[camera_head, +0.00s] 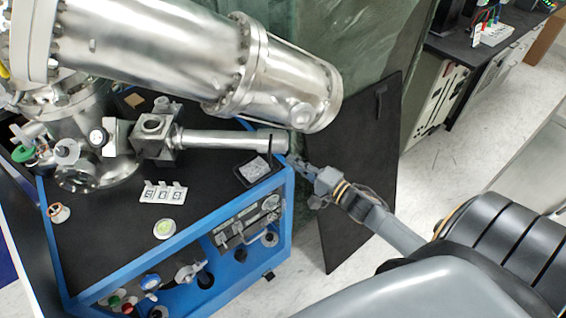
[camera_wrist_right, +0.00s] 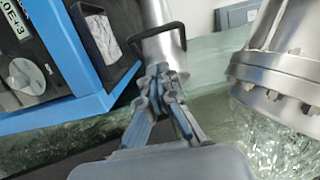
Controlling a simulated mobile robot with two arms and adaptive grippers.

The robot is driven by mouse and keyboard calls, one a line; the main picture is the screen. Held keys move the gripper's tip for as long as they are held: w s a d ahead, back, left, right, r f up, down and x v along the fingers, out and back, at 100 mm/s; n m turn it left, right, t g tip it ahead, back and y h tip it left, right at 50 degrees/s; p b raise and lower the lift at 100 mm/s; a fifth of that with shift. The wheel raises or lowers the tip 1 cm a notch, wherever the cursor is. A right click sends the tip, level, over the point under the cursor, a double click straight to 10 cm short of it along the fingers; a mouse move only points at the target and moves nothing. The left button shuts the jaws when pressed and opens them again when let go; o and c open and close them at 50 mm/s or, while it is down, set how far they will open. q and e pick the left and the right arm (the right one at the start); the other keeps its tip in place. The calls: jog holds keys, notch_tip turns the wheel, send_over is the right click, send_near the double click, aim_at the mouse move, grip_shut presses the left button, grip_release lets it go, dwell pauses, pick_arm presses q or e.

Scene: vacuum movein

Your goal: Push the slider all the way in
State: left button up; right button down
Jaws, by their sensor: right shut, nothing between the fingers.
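A horizontal metal tube (camera_head: 215,142) runs right from the square metal block of the vacuum chamber. A wider grey sleeve (camera_head: 272,141), which looks like the slider, sits at its right end. In the wrist view, the sleeve (camera_wrist_right: 163,46) is just beyond the fingertips. My right gripper (camera_head: 293,160) is shut and empty, near the sleeve's outer end. The right gripper (camera_wrist_right: 160,75) also shows in the wrist view, its fingers together. I cannot tell whether it touches the sleeve. My left gripper is not in view.
A thin black bracket (camera_wrist_right: 152,41) stands by the sleeve. A blue-framed cart (camera_head: 165,253) with a black top lies below the tube. A large metal cylinder (camera_head: 290,85) hangs above it. A dark panel (camera_head: 365,165) stands to the right.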

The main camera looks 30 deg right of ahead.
jog(key=shift+w+a+f, duration=0.1)
jog(key=shift+w+a, duration=0.3)
jog(key=shift+a, duration=0.45)
jog(key=shift+w+a, duration=0.35)
jog(key=shift+a, duration=0.45)
jog(key=shift+p, duration=0.3)
jog(key=w+a, duration=1.2)
jog(key=a, duration=0.4)
jog(key=shift+w+a+b, duration=0.2)
jog(key=shift+a+b, duration=0.15)
jog(key=shift+b, duration=0.05)
jog(key=shift+s+d, duration=0.1)
jog(key=shift+d, duration=0.05)
